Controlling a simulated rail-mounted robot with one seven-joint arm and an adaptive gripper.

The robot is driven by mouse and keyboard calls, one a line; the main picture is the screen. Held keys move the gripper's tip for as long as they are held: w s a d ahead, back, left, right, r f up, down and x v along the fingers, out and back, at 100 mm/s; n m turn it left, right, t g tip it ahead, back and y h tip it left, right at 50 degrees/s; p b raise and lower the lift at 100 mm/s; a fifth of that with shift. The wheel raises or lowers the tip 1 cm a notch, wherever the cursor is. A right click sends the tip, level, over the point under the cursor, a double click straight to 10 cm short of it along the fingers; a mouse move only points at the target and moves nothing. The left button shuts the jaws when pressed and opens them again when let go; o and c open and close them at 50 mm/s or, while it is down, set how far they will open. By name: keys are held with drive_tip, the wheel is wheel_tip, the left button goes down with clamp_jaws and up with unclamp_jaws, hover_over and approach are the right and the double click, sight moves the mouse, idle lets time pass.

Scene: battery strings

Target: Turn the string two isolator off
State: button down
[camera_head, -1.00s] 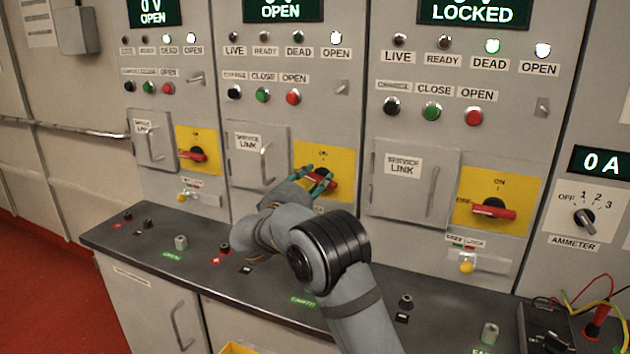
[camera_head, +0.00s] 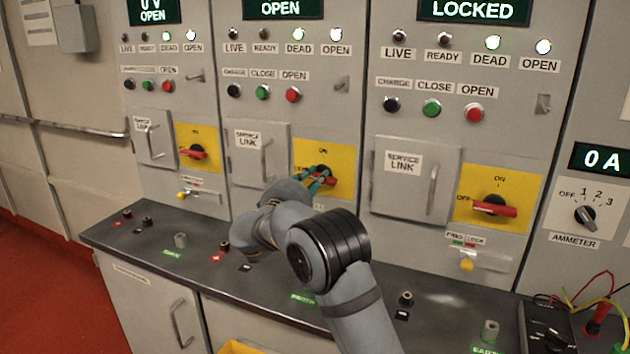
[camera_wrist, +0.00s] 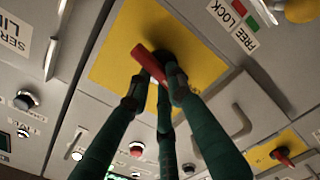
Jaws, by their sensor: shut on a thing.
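The string two isolator is a red handle (camera_head: 331,181) on a yellow plate (camera_head: 345,160) on the middle panel. In the wrist view the red handle (camera_wrist: 146,62) lies slanted across the yellow plate (camera_wrist: 118,62). My gripper (camera_head: 315,181) has its green fingers at the handle, and in the wrist view the gripper (camera_wrist: 158,86) is shut on its near part. The fingers hide part of the handle and its hub, so its exact angle is hard to read. In the head view it looks near horizontal, slightly tilted.
Similar isolators show on the left panel (camera_head: 195,152) and right panel (camera_head: 494,209), handles roughly level. A service link door (camera_head: 254,165) with a bar handle is just left of the gripper. The dark bench ledge (camera_head: 190,262) with terminals runs below.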

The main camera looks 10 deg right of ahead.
drive_tip(key=shift+n+b, duration=0.45)
drive_tip(key=shift+n, duration=0.65)
drive_tip(key=c, duration=1.6)
unclamp_jaws()
drive_tip(key=shift+o, duration=0.2)
drive_tip(key=shift+a, duration=0.1)
drive_tip(key=v, duration=1.2)
